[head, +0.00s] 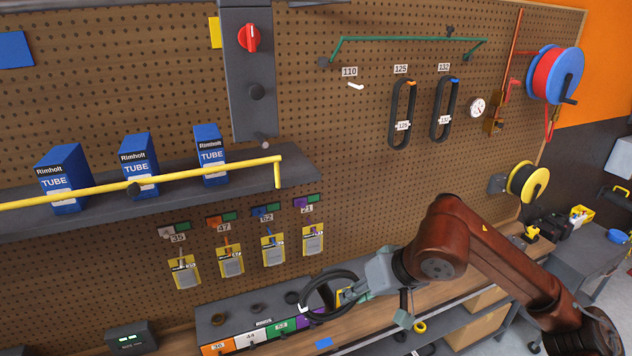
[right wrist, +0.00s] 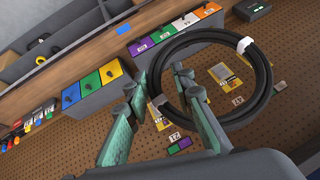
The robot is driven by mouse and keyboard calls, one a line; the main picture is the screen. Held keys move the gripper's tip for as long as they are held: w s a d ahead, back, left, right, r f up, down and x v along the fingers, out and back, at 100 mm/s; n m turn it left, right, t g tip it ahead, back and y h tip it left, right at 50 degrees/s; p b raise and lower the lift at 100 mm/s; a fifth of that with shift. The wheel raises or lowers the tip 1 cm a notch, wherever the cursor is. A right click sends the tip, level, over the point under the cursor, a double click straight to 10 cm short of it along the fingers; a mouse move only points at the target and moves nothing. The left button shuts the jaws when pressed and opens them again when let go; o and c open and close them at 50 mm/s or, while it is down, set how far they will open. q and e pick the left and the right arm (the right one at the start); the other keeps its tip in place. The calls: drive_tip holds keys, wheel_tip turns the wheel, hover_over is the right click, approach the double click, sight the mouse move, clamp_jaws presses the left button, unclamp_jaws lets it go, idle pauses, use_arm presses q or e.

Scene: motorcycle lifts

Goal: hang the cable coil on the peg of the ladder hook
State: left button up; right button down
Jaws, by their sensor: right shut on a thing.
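The cable coil is a black ring (right wrist: 264,72) with a white band on one side and a greyish band near my fingers in the right wrist view. My right gripper (right wrist: 158,86) is shut on the near side of the ring, and the rest sticks out past the fingers. In the head view the right gripper (head: 349,292) holds the coil in front of the low shelf, well below the upper hooks. I cannot tell for sure which fitting is the ladder hook. A bare white peg (head: 355,86) sits under the label 110. My left gripper is out of view.
Black loops (head: 403,112) hang under 125 and 132, below a green rail (head: 410,40). A yellow bar (head: 150,181) runs before the blue tube boxes (head: 140,165). A grey panel (head: 251,115) with a red knob stands left of the pegs. Coloured bins (right wrist: 195,22) line the low shelf.

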drive_tip(key=s+a+r+p, duration=0.2)
drive_tip(key=a+r, duration=0.1)
drive_tip(key=r, duration=0.7)
drive_tip(key=s+a+r+p, duration=0.1)
drive_tip(key=a+r+p, duration=0.15)
drive_tip(key=r, duration=0.75)
drive_tip(key=s+a+r+p, duration=0.2)
drive_tip(key=a+r, duration=0.1)
drive_tip(key=r, duration=0.6)
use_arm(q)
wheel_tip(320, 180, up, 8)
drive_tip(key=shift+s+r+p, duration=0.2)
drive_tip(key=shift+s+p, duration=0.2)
use_arm(e)
drive_tip(key=w+a, duration=0.2)
drive_tip(key=w, duration=0.4)
drive_tip(key=shift+w+a+y, duration=0.2)
drive_tip(key=shift+w+y, duration=0.1)
drive_tip(key=shift+w, duration=0.1)
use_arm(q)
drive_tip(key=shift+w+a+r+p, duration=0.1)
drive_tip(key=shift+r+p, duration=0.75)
use_arm(e)
drive_tip(key=w, duration=0.1)
drive_tip(key=w+f, duration=0.1)
drive_tip(key=w+a, duration=0.1)
drive_tip(key=shift+w+f, duration=0.2)
drive_tip(key=shift+w, duration=0.05)
